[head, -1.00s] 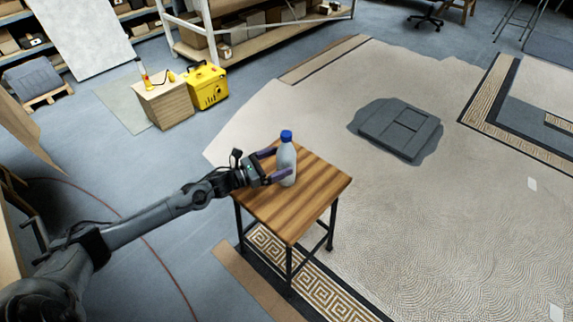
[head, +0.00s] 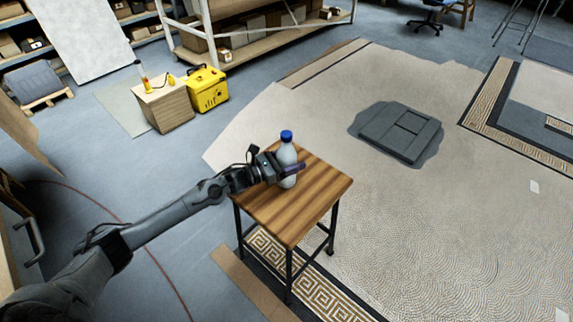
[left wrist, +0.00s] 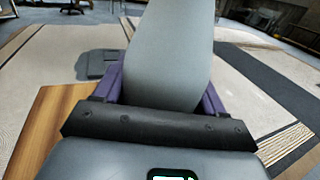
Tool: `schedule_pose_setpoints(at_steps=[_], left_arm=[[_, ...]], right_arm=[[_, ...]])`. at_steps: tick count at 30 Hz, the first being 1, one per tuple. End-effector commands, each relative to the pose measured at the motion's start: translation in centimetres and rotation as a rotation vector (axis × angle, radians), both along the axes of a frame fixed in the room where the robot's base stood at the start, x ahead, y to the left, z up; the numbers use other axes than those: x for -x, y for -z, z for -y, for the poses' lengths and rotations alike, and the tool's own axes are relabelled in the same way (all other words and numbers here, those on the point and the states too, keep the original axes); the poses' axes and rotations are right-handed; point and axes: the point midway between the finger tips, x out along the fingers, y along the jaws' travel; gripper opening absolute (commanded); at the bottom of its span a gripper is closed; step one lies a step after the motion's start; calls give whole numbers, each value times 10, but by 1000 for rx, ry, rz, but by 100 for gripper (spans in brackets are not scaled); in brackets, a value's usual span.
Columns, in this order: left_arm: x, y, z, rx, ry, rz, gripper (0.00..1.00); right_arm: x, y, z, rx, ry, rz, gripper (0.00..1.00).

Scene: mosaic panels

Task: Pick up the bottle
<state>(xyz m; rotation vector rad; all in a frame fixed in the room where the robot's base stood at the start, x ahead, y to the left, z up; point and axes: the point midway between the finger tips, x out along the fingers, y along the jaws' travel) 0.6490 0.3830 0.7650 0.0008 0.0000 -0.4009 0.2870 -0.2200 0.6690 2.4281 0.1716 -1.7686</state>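The bottle (head: 287,155) is pale grey with a blue cap and stands upright on the small wooden table (head: 310,205). In the left wrist view its grey body (left wrist: 172,50) fills the space in front of the palm. My left gripper (head: 293,169) is around the bottle's middle, one purple finger crossing its near side; the far finger is hidden in the head view. In the left wrist view my left gripper (left wrist: 163,88) has a purple finger against each side of the bottle and looks shut on it. My right gripper is not in view.
A wooden box (head: 166,105) with small items and a yellow case (head: 207,89) stand on the floor behind. A dark floor slab (head: 400,130) lies to the right. Shelving (head: 255,45) lines the back. The rest of the tabletop is clear.

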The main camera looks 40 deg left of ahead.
Motion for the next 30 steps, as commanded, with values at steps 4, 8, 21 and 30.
schedule_pose_setpoints(at_steps=[4, 8, 21, 30], left_arm=[[0, 0, 0, 0, 0, 0, 40], [0, -2, 0, 1, 0, 4, 25], [0, -12, -1, -3, 0, 4, 25], [1, -50, 6, 1, 4, 4, 25]], right_arm=[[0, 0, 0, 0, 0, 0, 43], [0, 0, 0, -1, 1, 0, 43], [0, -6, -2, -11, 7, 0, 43], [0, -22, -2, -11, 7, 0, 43]])
